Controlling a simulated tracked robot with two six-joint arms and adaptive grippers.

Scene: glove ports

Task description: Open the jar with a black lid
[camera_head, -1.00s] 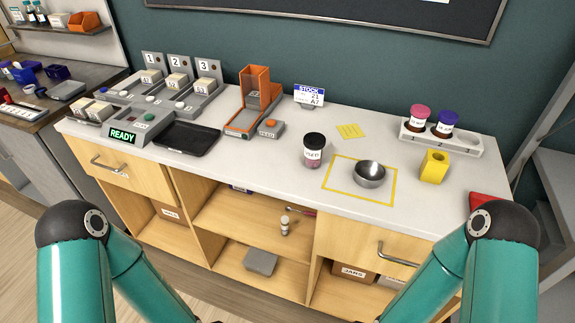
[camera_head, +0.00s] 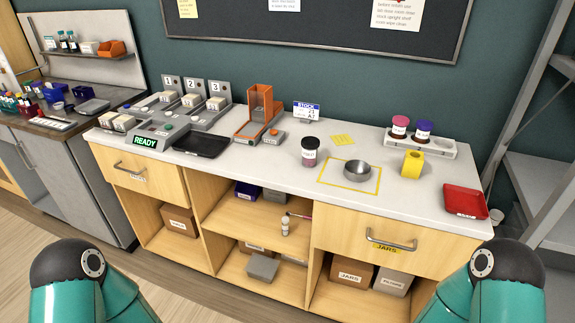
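The jar with a black lid (camera_head: 310,151) stands upright on the white counter, left of the yellow taped square. Its lid is on, and its body looks dark reddish with a white label. Two other lidded jars, one with a dark red lid (camera_head: 399,127) and one with a purple lid (camera_head: 423,130), stand in a grey rack (camera_head: 443,149) at the back right. My two teal arms show at the bottom left and bottom right corners. Neither gripper is in view.
A metal bowl (camera_head: 357,170) sits in the yellow square (camera_head: 336,182). A yellow block (camera_head: 412,164) and a red tray (camera_head: 465,202) are to the right. An orange dispenser (camera_head: 260,104), black tray (camera_head: 203,144) and READY station (camera_head: 146,142) are left. The front counter edge is clear.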

